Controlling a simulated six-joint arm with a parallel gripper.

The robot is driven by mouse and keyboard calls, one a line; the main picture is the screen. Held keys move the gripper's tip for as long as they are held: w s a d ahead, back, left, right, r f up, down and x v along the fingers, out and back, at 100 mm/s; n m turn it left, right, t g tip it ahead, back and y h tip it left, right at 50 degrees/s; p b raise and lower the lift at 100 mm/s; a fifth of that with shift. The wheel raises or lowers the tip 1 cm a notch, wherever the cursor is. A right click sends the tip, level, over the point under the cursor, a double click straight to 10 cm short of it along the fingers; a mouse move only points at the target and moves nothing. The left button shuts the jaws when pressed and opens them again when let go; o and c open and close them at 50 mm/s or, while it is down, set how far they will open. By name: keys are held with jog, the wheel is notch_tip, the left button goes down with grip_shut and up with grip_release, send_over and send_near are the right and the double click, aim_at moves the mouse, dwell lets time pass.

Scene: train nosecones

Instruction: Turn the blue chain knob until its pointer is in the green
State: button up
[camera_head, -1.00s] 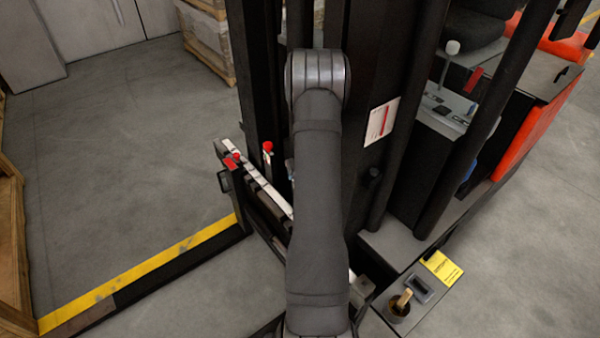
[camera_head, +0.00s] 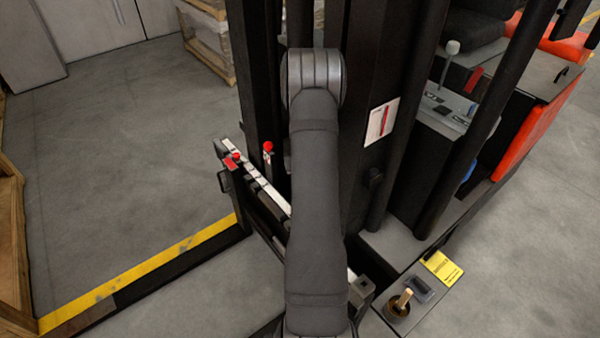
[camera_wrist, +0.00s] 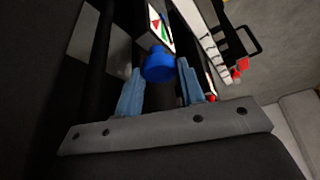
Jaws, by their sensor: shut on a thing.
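The blue chain knob (camera_wrist: 158,66) shows in the wrist view, at the upper middle. A white dial plate (camera_wrist: 160,26) with red and green marks lies just beyond it. I cannot make out the pointer against the marks. My gripper (camera_wrist: 159,69) has its two blue-grey fingers on either side of the knob, shut on it at the fingertips. In the head view my own arm hides the gripper, the knob and the dial.
The black mast (camera_head: 375,130) of the truck rises close beside my arm. A white-marked bar (camera_head: 262,184) with red-topped parts lies left of my arm. A crate (camera_head: 207,45) stands at the back. Open grey floor (camera_head: 130,150) is at left.

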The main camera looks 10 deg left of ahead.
jog(key=m+h, duration=0.1)
jog(key=m, duration=0.2)
jog(key=m+h, duration=0.1)
jog(key=m, duration=0.2)
jog(key=shift+a+m+h, duration=0.2)
jog(key=shift+m+h, duration=0.2)
jog(key=m+h, duration=0.1)
jog(key=m, duration=0.2)
jog(key=m+g+h, duration=0.1)
jog(key=m, duration=0.2)
jog(key=shift+a+m, duration=0.15)
jog(key=shift+m, duration=0.25)
jog(key=m, duration=0.2)
jog(key=m+g+h, duration=0.1)
jog(key=m, duration=0.1)
jog(key=shift+w+m+g, duration=0.15)
jog(key=shift+m+g, duration=0.15)
jog(key=shift+w+a+m+g, duration=0.1)
jog(key=shift+m+g, duration=0.6)
jog(key=shift+m, duration=1.2)
jog(key=o, duration=1)
